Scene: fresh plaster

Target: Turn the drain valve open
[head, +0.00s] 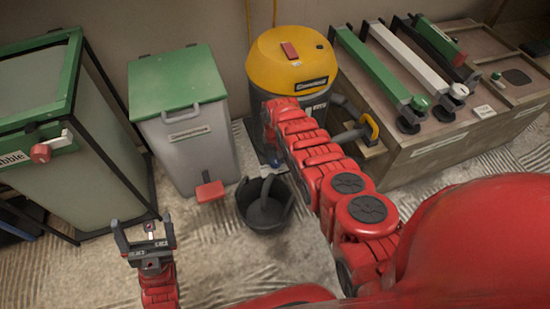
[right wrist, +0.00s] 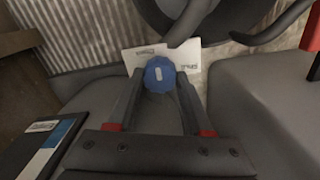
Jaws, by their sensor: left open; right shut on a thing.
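The drain valve is a blue ribbed knob with a short white mark (right wrist: 159,74), seen in the right wrist view in front of a white label card (right wrist: 190,55). The mark stands upright in that view. My right gripper (right wrist: 160,85) is shut on the knob, with one finger on each side of it. In the head view my right arm reaches down to the yellow-topped vacuum (head: 292,62) and hides most of that gripper and the knob. My left gripper (head: 143,228) is open and empty above the floor at the lower left.
A black bucket (head: 247,213) stands on the floor in front of the vacuum. A grey bin with a green lid (head: 175,80) and red pedal (head: 208,191) stands to its left. A green-framed container (head: 90,150) is at far left, a wooden bench (head: 430,158) at right.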

